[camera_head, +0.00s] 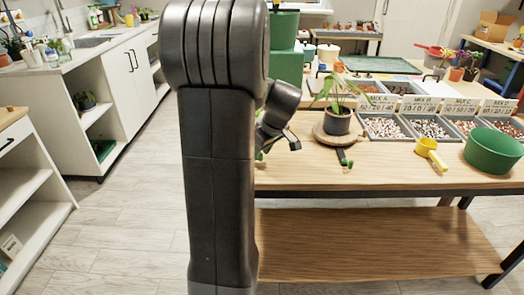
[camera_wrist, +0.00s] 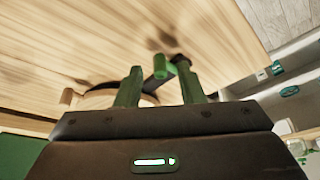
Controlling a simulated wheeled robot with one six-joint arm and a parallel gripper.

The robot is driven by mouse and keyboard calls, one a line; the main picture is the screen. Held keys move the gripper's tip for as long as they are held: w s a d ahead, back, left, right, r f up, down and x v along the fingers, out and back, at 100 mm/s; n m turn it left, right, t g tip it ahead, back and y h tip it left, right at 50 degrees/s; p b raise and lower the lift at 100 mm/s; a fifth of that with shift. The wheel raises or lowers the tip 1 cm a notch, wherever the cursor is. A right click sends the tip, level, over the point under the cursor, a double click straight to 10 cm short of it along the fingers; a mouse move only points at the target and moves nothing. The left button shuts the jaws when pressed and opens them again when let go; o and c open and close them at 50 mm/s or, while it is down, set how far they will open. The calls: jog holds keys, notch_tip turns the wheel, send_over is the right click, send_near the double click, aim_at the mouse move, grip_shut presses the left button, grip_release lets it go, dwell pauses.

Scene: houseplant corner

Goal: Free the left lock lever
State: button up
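A potted plant (camera_head: 337,120) stands on a round wooden base (camera_head: 322,137) on the table. A dark lever with a green end (camera_head: 344,158) sticks out at the base's front. In the wrist view a dark lever with a green cylindrical grip (camera_wrist: 181,65) lies just beyond my gripper's (camera_wrist: 160,80) fingertips, closer to the right finger. My two green fingers are apart with nothing seen clamped between them. I cannot tell whether a finger touches the lever.
Grey trays of pebbles (camera_head: 384,127) with mix signs stand right of the plant. A yellow scoop (camera_head: 430,152) and a green bowl (camera_head: 493,152) are on the right of the wooden table (camera_head: 390,173). Green containers (camera_head: 284,65) stand behind. The table's front strip is mostly clear.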

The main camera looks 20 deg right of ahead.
jog(key=p+v, duration=0.2)
jog(key=v, duration=1.2)
jog(key=shift+w+f, duration=0.1)
jog(key=shift+f, duration=0.05)
jog(key=b+x, duration=0.2)
jog(key=x, duration=1.1)
jog(key=shift+a+f, duration=0.1)
jog(key=shift+f, duration=0.25)
jog(key=shift+r, duration=0.1)
